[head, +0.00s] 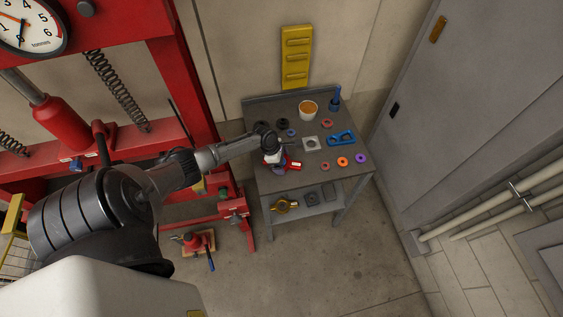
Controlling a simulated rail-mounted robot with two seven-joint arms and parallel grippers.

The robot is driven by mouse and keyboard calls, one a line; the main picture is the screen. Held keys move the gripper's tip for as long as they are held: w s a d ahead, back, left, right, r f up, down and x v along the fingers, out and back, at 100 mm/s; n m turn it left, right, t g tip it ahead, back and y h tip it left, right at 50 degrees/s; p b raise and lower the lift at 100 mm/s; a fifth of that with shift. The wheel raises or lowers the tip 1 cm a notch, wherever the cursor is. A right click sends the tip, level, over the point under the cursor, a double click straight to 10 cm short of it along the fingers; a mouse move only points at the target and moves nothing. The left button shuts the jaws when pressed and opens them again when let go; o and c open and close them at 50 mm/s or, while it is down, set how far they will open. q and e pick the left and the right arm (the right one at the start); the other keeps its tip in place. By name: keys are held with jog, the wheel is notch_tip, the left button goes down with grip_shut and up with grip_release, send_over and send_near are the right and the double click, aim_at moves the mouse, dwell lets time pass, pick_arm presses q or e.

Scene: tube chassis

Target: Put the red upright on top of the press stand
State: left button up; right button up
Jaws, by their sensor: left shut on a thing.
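My left gripper (271,150) is at the left front part of the grey worktable (325,176). I cannot tell for sure which thing is the press stand. A grey square block with a round hole (311,144) lies on the tabletop, right of the gripper. My right gripper is not in view.
An orange-filled cup (308,108), a blue bottle-like thing (336,98), a blue tool (341,138) and several coloured rings are on the tabletop. A large red press frame (190,75) stands left of the table. A red jack (197,241) is on the floor.

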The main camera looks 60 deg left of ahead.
pick_arm(q)
jog(key=shift+w+f, duration=0.1)
jog(key=shift+f, duration=0.05)
jog(key=o, duration=0.9)
jog(key=shift+f, duration=0.1)
jog(key=shift+o, duration=0.2)
jog(key=shift+a+r+p, duration=0.1)
jog(key=shift+r+p, duration=0.25)
jog(key=shift+r, duration=0.1)
jog(key=p+v, duration=0.4)
jog(key=shift+s+r+p, duration=0.25)
jog(key=shift+r+p, duration=0.15)
jog(key=shift+p, duration=0.45)
